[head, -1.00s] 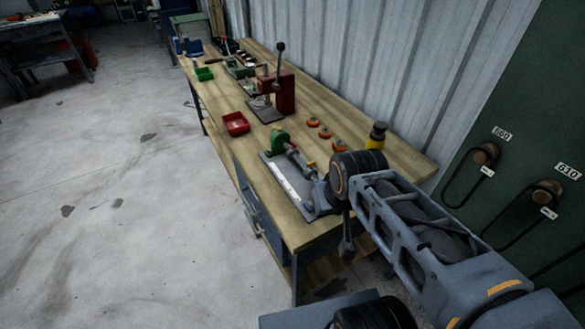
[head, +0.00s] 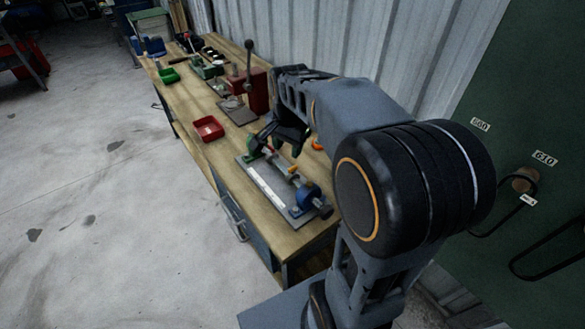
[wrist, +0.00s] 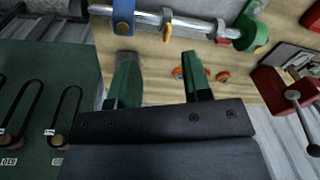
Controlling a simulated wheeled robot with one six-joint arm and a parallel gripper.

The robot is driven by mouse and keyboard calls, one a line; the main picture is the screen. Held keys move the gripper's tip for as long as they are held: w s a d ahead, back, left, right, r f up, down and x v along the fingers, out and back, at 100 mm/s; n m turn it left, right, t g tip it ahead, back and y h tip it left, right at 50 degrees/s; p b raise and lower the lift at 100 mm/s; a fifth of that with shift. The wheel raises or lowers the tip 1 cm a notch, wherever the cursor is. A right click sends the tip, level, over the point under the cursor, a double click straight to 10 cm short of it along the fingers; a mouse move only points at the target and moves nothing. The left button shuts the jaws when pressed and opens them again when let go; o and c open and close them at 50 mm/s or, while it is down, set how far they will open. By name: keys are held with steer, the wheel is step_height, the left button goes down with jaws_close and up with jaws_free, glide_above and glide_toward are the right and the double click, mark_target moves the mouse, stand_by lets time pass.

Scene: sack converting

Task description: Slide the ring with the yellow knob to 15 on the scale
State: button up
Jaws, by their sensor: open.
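The slide fixture lies on the bench, with a white scale strip (head: 268,186) along its near side; its numbers are too small to read. A metal rod (wrist: 195,23) runs between a blue end block (wrist: 123,17) and a green end piece (wrist: 254,34). The ring with the yellow knob (wrist: 167,27) is on the rod, nearer the blue block in the wrist view; the head view shows the knob (head: 293,169) too. A red-marked ring (wrist: 222,38) sits near the green end. My gripper (wrist: 157,58) is open and empty, its green fingers apart, pointing towards the rod without visible contact.
A red press (head: 257,92) stands farther back, and a red tray (head: 208,128) lies left. A corrugated wall (head: 300,40) borders the bench's right side.

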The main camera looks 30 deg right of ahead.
mark_target(292, 171)
steer(key=w+d+f+m+g, duration=0.1)
steer(key=w+d+f+m, duration=0.1)
steer(key=w+d+m, duration=0.15)
steer(key=shift+m, duration=0.45)
steer(key=f, duration=0.4)
steer(key=f+p, duration=0.1)
steer(key=f, duration=0.8)
steer(key=shift+w+f+p, duration=0.1)
steer(key=shift+w+p, duration=0.2)
steer(key=shift+w, duration=0.1)
steer(key=shift+c, duration=0.4)
jaws_close()
